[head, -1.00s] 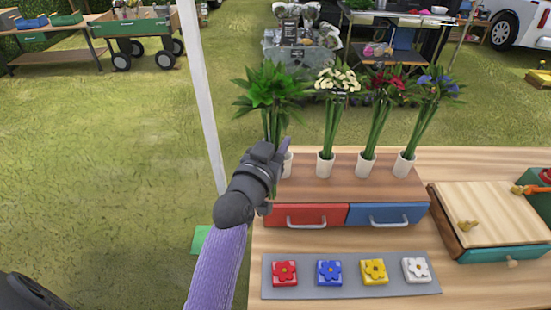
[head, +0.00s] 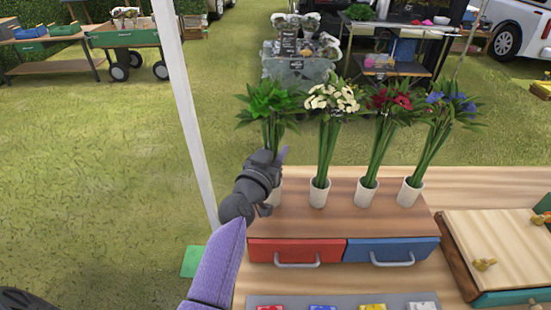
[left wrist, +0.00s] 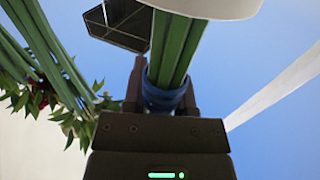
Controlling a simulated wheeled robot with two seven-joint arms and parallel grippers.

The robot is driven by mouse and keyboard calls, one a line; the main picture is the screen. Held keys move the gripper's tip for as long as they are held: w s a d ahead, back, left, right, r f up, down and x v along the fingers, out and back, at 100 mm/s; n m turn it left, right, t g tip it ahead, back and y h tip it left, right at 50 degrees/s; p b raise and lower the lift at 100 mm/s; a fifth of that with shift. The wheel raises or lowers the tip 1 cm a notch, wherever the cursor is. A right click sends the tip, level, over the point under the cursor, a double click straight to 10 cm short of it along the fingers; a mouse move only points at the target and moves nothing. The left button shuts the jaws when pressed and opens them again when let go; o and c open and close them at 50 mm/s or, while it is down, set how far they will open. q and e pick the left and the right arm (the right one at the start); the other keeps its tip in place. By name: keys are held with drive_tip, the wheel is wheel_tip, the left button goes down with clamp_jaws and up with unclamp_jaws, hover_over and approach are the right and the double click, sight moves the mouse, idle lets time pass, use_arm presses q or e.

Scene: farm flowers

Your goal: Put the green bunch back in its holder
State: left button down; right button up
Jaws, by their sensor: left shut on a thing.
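The green bunch (head: 270,103) is upright at the left end of the row of bunches. My left gripper (head: 279,163) is shut on its stems, which also show in the left wrist view (left wrist: 174,50) with a blue band around them between the fingers. The leftmost white holder (head: 275,190) is right below the bunch, partly covered by my gripper. In the left wrist view the holder (left wrist: 215,8) covers the stem ends at the top edge. The stems appear to run into it, but how deep is hidden. My right gripper is not in view.
White (head: 332,98), red (head: 390,101) and blue (head: 452,106) bunches stand in holders to the right, close by. Below them are a red drawer (head: 297,250) and a blue drawer (head: 392,250). A white pole (head: 185,110) rises left of my arm. Grass lies open at left.

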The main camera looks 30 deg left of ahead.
use_arm(q)
drive_tip(key=shift+f, duration=0.1)
drive_tip(key=shift+c, duration=2)
unclamp_jaws()
drive_tip(key=shift+r, duration=0.3)
drive_tip(key=s+p, duration=0.1)
drive_tip(key=s, duration=1.1)
drive_tip(key=shift+d+f, duration=0.35)
